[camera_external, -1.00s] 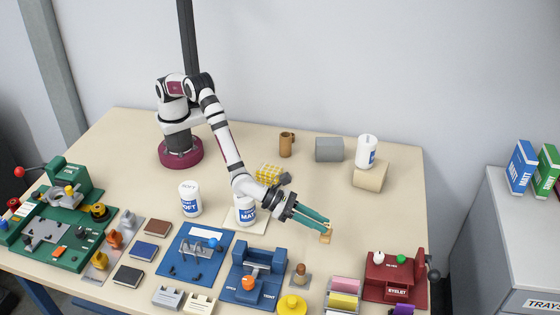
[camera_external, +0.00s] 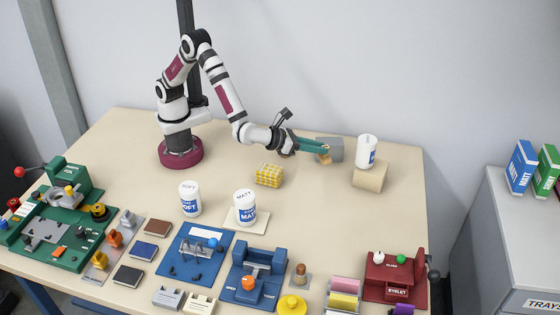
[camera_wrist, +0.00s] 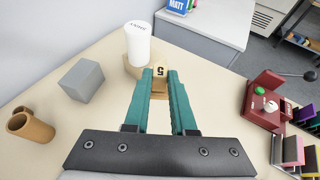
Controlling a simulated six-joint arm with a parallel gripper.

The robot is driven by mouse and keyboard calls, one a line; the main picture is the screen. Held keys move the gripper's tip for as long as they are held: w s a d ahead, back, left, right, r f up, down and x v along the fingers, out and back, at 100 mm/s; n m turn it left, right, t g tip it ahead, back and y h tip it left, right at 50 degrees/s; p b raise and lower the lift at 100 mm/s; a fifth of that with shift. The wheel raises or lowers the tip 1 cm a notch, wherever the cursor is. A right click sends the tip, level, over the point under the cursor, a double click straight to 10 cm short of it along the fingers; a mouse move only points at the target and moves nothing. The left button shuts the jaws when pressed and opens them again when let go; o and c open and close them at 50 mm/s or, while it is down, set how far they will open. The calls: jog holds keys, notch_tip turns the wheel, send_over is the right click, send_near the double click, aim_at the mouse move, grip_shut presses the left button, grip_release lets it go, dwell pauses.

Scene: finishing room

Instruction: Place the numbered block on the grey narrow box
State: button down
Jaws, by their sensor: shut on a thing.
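My gripper (camera_external: 324,152) is shut on a small tan numbered block (camera_external: 325,159) and holds it above the table. In the wrist view, my gripper (camera_wrist: 160,80) has its teal fingers on either side of the block (camera_wrist: 161,70), which shows a 5. The grey box (camera_external: 337,147) stands at the back of the table, partly hidden by my gripper in the external view. In the wrist view the grey box (camera_wrist: 82,80) is to the left of my fingertips, apart from the block.
A white canister (camera_external: 366,151) stands on a tan block (camera_external: 370,178) right of the grey box. A brown mug (camera_wrist: 30,126) is left of the grey box. A yellow checkered block (camera_external: 268,175) lies in front of my arm. The table's middle right is clear.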

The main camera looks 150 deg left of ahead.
jog(key=s+a+r+n+g, duration=0.25)
jog(key=s+a+g, duration=0.2)
jog(key=s, duration=0.65)
jog(key=shift+n+t+y, duration=0.25)
jog(key=shift+n+y, duration=0.05)
jog(key=shift+n, duration=0.05)
jog(key=s+a+f, duration=0.1)
jog(key=a+f, duration=0.2)
jog(key=s+a+f, duration=0.2)
jog(key=a+f, duration=0.2)
jog(key=s+a+f, duration=0.2)
jog(key=a+f, duration=0.1)
jog(key=a, duration=0.1)
jog(key=shift+f, duration=0.65)
jog(key=c, duration=0.7)
grip_release()
jog(key=shift+f, duration=0.1)
jog(key=shift+c, duration=0.2)
